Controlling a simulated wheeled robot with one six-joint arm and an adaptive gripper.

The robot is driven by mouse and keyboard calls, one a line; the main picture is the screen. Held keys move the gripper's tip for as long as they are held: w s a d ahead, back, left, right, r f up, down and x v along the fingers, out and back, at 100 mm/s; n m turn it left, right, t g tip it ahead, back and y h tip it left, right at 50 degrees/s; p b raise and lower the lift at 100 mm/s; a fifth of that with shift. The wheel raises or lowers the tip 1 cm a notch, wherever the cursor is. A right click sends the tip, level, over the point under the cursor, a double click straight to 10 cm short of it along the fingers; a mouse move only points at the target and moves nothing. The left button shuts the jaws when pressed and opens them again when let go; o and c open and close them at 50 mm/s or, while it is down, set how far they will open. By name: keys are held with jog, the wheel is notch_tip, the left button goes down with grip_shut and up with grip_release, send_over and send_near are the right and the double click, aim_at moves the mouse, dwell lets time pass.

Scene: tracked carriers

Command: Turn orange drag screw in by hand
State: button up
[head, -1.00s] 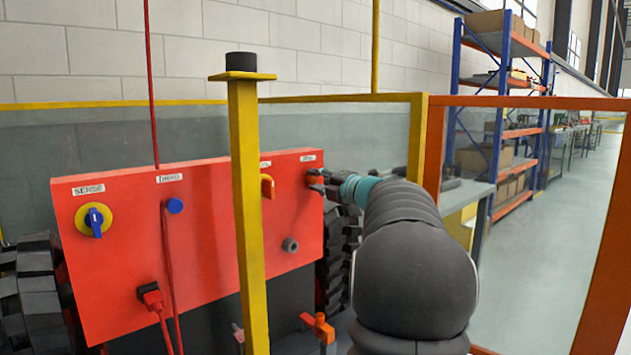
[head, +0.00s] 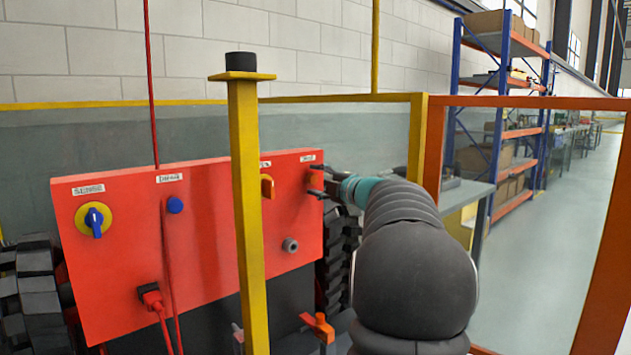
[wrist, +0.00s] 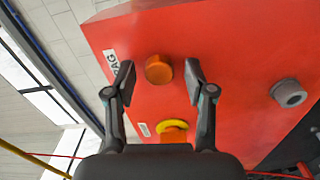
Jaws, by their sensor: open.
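The orange drag screw (wrist: 158,69) is a short round knob on the red panel (wrist: 225,45), beside a partly hidden label ending in "AG". In the head view the orange drag screw (head: 314,179) sits at the panel's upper right. My gripper (wrist: 160,76) is open, with one finger on each side of the screw and a visible gap to both. In the head view my gripper (head: 318,182) reaches the screw from the right. I cannot tell exactly how deep the fingertips reach along it.
A yellow post (head: 246,210) stands before the panel. The panel also carries a blue selector (head: 95,220), a blue button (head: 175,205), an orange handle (head: 268,187), a grey fitting (head: 290,245) and a red plug (head: 150,294). An orange-framed clear screen (head: 510,200) stands right.

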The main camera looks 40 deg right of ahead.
jog(key=shift+f+n+b, duration=0.2)
jog(key=shift+n+b, duration=0.4)
jog(key=shift+n, duration=0.4)
jog(key=n+b, duration=0.1)
jog(key=n, duration=0.2)
jog(key=shift+n+b, duration=0.3)
jog(key=shift+b, duration=0.05)
jog(key=n+b, duration=0.1)
jog(key=n, duration=0.3)
jog(key=shift+r+b, duration=0.15)
jog(key=shift+b, duration=0.25)
jog(key=n+b, duration=0.2)
jog(key=n, duration=0.1)
jog(key=shift+f, duration=0.2)
jog(key=n+b, duration=0.2)
jog(key=n, duration=0.1)
jog(key=shift+n, duration=0.4)
jog(key=n+b, duration=0.1)
jog(key=n, duration=0.2)
jog(key=shift+r+b, duration=0.2)
jog(key=shift+b, duration=0.2)
jog(key=shift+f+n+b, duration=0.25)
jog(key=shift+n+b, duration=0.7)
jog(key=shift+n, duration=0.25)
jog(key=n+b, duration=0.2)
jog(key=n, duration=0.5)
jog(key=shift+r+n, duration=0.3)
jog(key=shift+r, duration=0.05)
